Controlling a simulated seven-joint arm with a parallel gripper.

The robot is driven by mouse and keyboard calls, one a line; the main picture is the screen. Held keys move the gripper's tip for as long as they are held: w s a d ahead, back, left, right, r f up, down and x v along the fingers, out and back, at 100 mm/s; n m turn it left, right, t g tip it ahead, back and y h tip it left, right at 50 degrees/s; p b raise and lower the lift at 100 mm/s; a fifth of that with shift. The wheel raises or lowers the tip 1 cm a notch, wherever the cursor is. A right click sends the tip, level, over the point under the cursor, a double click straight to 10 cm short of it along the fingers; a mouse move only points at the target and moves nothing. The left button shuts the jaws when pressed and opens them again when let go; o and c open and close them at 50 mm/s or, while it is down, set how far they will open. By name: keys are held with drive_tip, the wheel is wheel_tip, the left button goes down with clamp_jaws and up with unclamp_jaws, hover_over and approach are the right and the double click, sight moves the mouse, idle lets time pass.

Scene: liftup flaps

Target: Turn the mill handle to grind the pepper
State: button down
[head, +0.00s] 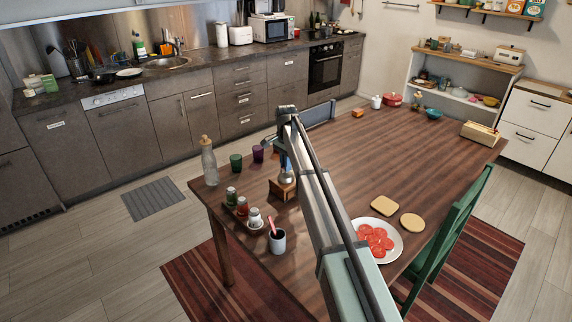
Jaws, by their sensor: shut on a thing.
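The mill (283,190) stands on the wooden table (340,190), left of my arm. Its square wooden base shows. Its upper part and handle are largely hidden by my arm. My arm reaches over the table and bends down to the mill. My gripper (285,152) is right above the mill base and is shut at the mill's handle. The fingers and the handle are too small and covered to make out clearly.
Left of the mill are two cups (236,162), a glass bottle (209,162), a tray of spice jars (242,208) and a grey mug (277,241). Right of my arm are a plate of tomato slices (393,249) and bread slices (385,206). The table's middle right is clear.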

drive_tip(key=c, duration=1.2)
unclamp_jaws()
drive_tip(key=shift+o, duration=0.2)
wheel_tip(320, 180, up, 14)
drive_tip(key=shift+f, duration=0.1)
